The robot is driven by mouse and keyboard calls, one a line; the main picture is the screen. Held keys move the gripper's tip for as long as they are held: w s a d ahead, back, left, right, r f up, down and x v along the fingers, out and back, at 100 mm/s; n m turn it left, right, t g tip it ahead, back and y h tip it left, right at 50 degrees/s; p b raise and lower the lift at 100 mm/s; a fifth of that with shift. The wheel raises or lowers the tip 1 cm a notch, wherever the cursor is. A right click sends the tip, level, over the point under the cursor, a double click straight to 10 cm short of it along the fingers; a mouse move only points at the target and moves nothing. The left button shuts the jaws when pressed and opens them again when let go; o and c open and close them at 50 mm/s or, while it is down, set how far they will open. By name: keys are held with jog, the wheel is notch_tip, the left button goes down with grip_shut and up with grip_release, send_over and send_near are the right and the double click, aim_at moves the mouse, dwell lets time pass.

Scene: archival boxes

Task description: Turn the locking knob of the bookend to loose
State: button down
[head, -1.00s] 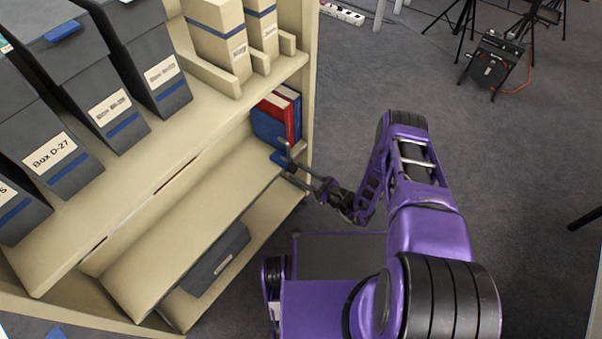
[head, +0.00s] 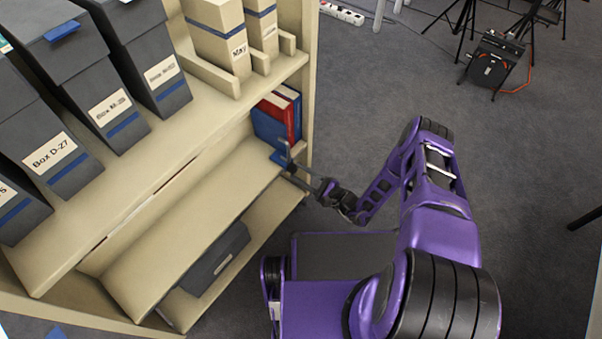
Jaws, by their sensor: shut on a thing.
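The bookend (head: 279,156) shows as a small blue piece at the foot of a blue book and a red book, at the right end of the middle shelf. Its locking knob cannot be made out; my gripper covers that spot. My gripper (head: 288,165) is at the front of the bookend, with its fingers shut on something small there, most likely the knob. The knob's setting cannot be read at this size.
The blue book (head: 267,130) and red book (head: 283,116) stand by the shelf's right upright (head: 308,95). Grey boxes (head: 122,113) and cream boxes (head: 220,40) fill the shelf above. A grey box (head: 215,260) lies on the bottom shelf. The middle shelf is bare to the left.

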jog(key=n, duration=0.6)
jog(key=shift+p, duration=0.3)
jog(key=n+p, duration=0.1)
jog(key=n, duration=0.4)
jog(key=shift+n, duration=0.4)
jog(key=shift+c, duration=2.3)
grip_release()
jog(key=shift+f, duration=0.1)
